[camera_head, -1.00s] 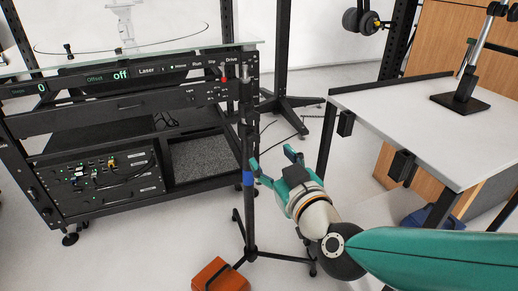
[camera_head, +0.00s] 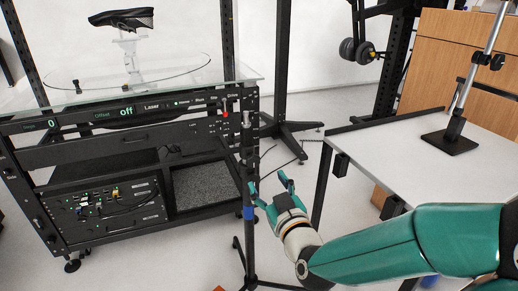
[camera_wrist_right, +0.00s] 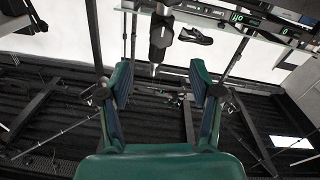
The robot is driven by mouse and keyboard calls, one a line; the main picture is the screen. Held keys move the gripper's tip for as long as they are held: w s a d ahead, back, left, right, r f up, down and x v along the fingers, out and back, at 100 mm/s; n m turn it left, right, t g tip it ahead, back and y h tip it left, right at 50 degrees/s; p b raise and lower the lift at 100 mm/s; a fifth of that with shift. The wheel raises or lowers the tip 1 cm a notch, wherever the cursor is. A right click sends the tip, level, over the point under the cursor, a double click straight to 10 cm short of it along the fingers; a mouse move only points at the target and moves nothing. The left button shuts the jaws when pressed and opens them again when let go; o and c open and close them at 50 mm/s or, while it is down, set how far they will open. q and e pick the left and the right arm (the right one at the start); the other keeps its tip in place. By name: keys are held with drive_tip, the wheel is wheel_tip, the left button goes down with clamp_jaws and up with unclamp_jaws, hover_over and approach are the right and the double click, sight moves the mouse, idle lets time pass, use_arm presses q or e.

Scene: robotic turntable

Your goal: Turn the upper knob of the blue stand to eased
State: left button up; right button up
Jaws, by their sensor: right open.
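The blue stand is a thin black upright pole with a blue band (camera_head: 248,212), in front of the turntable bench in the head view. Its upper part stands before the bench's right end; I cannot make out the upper knob or its setting there. My right gripper (camera_head: 268,180) is open and empty, just right of the pole and a little above the blue band. In the right wrist view its two green fingers (camera_wrist_right: 160,85) are spread wide, with a dark clamp-like part (camera_wrist_right: 161,32) ahead, above the gap. My left gripper is not in view.
The turntable bench (camera_head: 120,140) with a glass top and lit panel fills the left. A white table (camera_head: 400,165) with a small black-based stand (camera_head: 452,138) is at the right. Floor shows between bench and table.

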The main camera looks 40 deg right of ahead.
sight(254, 162)
drive_tip(key=shift+p+x, duration=2.05)
drive_tip(key=shift+x, duration=2.6)
drive_tip(key=shift+a+f, duration=0.1)
